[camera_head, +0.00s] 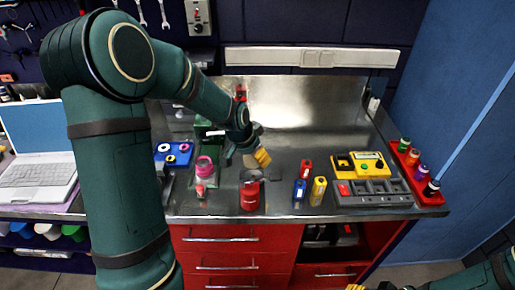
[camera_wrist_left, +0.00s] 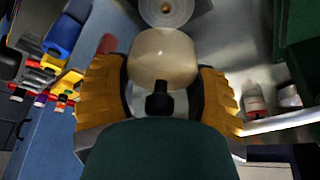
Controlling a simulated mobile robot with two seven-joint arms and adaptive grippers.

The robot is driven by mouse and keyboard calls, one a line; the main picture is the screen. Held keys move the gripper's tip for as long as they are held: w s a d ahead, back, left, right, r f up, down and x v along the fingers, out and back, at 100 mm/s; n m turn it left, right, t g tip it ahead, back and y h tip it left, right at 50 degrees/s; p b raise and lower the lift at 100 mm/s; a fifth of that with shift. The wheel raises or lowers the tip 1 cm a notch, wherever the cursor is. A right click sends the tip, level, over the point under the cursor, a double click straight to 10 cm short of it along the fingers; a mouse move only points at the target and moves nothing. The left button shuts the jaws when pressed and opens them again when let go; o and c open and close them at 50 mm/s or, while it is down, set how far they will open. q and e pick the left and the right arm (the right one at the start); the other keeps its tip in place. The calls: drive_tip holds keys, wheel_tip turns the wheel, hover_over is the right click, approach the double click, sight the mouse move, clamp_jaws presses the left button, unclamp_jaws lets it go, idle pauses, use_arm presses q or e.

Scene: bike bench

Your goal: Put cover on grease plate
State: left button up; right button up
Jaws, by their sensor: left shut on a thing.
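My left gripper (camera_head: 258,158) has yellow fingers and hangs low over the middle of the bench. In the left wrist view its fingers (camera_wrist_left: 160,92) are shut on a cream, rounded piece, which looks like the cover (camera_wrist_left: 162,52); in the head view it is a small pale shape (camera_head: 249,161). A round grey disc with a paler ring (camera_wrist_left: 172,8), perhaps the grease plate, shows beyond the cover, cut by the frame's top edge. A red can (camera_head: 250,198) stands just in front of the gripper. My right gripper (camera_head: 368,287) is barely in view at the bottom edge.
A pink-topped jar (camera_head: 205,168) and blue tray (camera_head: 173,154) are left. The bench's back right is clear.

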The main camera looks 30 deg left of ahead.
sight(257, 174)
use_arm(q)
drive_tip(key=shift+w+f, duration=0.25)
drive_tip(key=shift+f, duration=0.25)
drive_tip(key=shift+s+f+b, duration=0.25)
drive_tip(key=shift+f+b, duration=0.5)
drive_tip(key=shift+f, duration=0.05)
drive_tip(key=shift+b+x, duration=0.6)
drive_tip(key=shift+x, duration=0.35)
drive_tip(key=shift+s+f+b, duration=0.2)
drive_tip(key=shift+f+b, duration=0.4)
drive_tip(key=shift+f, duration=0.35)
drive_tip(key=shift+f+b, duration=0.6)
drive_tip(key=shift+b, duration=0.2)
drive_tip(key=o, duration=0.8)
